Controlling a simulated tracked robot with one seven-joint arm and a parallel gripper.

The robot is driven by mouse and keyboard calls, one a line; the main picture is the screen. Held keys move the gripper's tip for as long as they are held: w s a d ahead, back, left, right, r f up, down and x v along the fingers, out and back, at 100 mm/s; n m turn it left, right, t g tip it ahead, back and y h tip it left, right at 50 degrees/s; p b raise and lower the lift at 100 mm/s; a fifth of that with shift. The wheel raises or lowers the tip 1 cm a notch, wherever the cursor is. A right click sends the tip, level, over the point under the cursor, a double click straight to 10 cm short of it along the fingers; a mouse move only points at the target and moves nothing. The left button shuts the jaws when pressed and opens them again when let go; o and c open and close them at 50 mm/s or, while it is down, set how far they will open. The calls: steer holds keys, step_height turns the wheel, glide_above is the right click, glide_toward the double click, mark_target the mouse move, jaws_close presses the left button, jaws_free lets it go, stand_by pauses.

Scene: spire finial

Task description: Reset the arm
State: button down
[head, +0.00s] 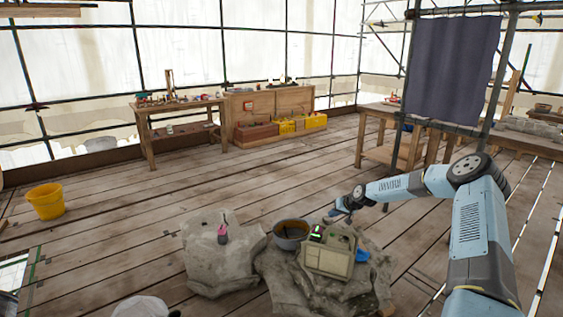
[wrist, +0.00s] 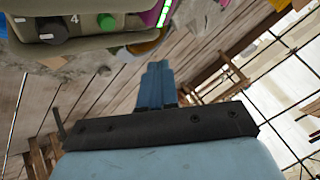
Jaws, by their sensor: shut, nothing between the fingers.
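My arm (head: 477,231) reaches in from the right in the head view, bent at the elbow with its forearm pointing left. My gripper (head: 333,217) is small there, above the floor just behind the stone blocks. In the wrist view my gripper (wrist: 157,72) shows its blue fingers together, with nothing between them.
A rough stone block (head: 213,262) carries a small pink-and-dark item (head: 222,234). A grey bowl (head: 291,233) stands beside the device. A yellow bucket (head: 46,201) stands left. Workbenches (head: 180,107) line the back, and a dark cloth (head: 452,68) hangs right. The mid plank floor is clear.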

steer(key=s+a+r+n+g+h, duration=0.1)
steer(key=s+a+r+h, duration=0.15)
steer(key=s+r, duration=1.25)
steer(key=s+a+r+n+g+h, duration=0.15)
steer(key=s+r+h, duration=0.25)
steer(key=s+r, duration=1.2)
steer(key=s+r+m, duration=0.1)
steer(key=s+r, duration=0.3)
steer(key=s, duration=0.6)
steer(key=s+d+r+t, duration=0.1)
steer(key=s+r, duration=0.4)
steer(key=s, duration=0.5)
steer(key=s+r+m+t, duration=0.1)
steer(key=s+r, duration=0.3)
steer(key=s, duration=0.6)
steer(key=shift+d+r+m+y, duration=0.15)
steer(key=shift+d+m+y, duration=0.05)
steer(key=shift+m+y, duration=0.15)
steer(key=shift+s, duration=0.1)
